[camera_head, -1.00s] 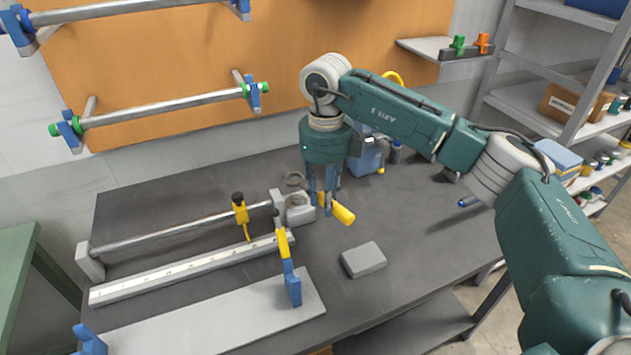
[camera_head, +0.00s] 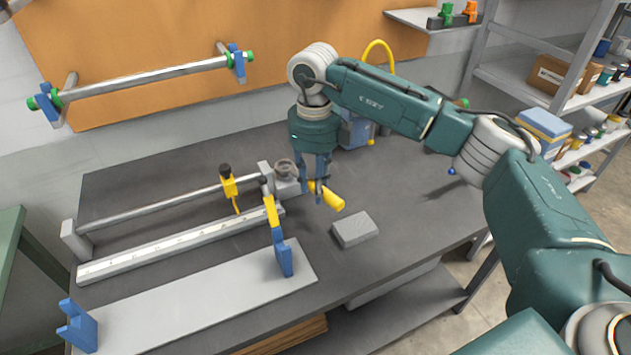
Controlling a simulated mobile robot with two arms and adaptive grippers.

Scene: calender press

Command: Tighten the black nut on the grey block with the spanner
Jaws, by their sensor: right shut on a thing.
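My right gripper (camera_head: 318,196) points down over the bench and is shut on the spanner. The spanner's yellow handle (camera_head: 332,201) sticks out to the right and toward me. Its dark ring-shaped head (camera_head: 286,167) shows left of the fingers, over the grey block (camera_head: 292,188). The block stands at the right end of the rod. The nut cannot be made out clearly; the ring head covers that spot. I cannot tell whether the ring sits around the nut or just above it. My left gripper is not in view.
A yellow clamp (camera_head: 228,184) sits on the rod (camera_head: 165,209). A scale bar (camera_head: 175,247) and a plate with blue brackets (camera_head: 200,301) lie nearer me. A blue container (camera_head: 357,134) stands behind the gripper. The bench's right side is clear.

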